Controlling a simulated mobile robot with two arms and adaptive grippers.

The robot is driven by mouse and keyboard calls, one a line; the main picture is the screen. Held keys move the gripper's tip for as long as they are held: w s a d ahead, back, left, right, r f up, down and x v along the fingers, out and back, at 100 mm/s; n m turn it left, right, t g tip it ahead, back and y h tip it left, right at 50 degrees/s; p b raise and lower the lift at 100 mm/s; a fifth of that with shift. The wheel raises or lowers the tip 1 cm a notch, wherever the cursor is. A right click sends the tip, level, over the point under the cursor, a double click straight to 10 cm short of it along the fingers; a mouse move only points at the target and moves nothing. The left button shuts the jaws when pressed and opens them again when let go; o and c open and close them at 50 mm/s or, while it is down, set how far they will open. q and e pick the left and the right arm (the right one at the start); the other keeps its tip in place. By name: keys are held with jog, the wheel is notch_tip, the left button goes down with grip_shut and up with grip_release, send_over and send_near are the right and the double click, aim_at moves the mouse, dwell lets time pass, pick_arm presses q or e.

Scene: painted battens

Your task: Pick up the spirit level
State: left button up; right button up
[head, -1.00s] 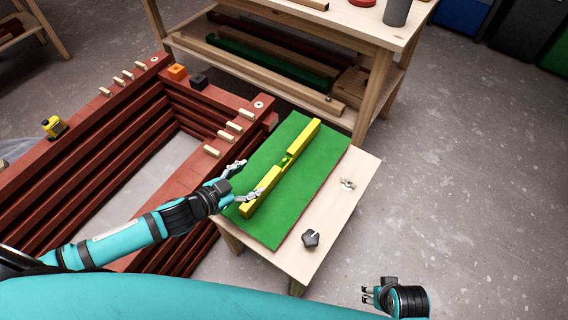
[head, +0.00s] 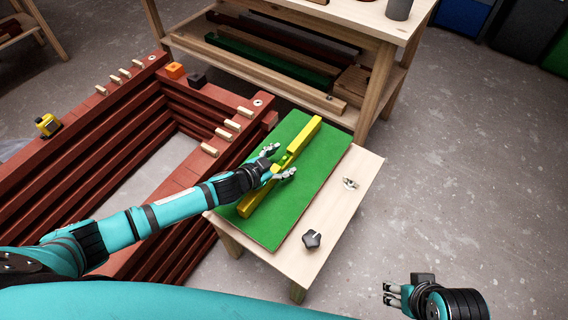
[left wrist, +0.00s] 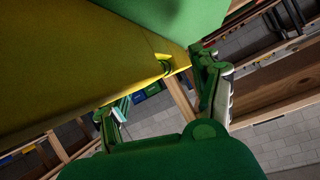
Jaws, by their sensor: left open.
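The yellow spirit level (head: 305,137) lies lengthwise on the green mat (head: 318,185) on the small wooden table. My left gripper (head: 280,161) is open over the level's middle, near its vial, with one finger on each side in the head view. In the left wrist view the level (left wrist: 70,70) fills the upper left, close to the camera, and the fingers (left wrist: 160,105) are spread apart. I cannot tell whether they touch it. My right gripper (head: 392,294) is away at the lower right, over the floor, its two fingers apart and empty.
A dark knob (head: 312,239) and a small metal piece (head: 350,183) lie on the table's bare wood (head: 345,215). A workbench (head: 365,60) stands behind. Floor at right is clear.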

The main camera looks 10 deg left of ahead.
pick_arm(q)
jog(key=shift+x, duration=1.15)
jog(key=shift+s, duration=0.1)
grip_shut()
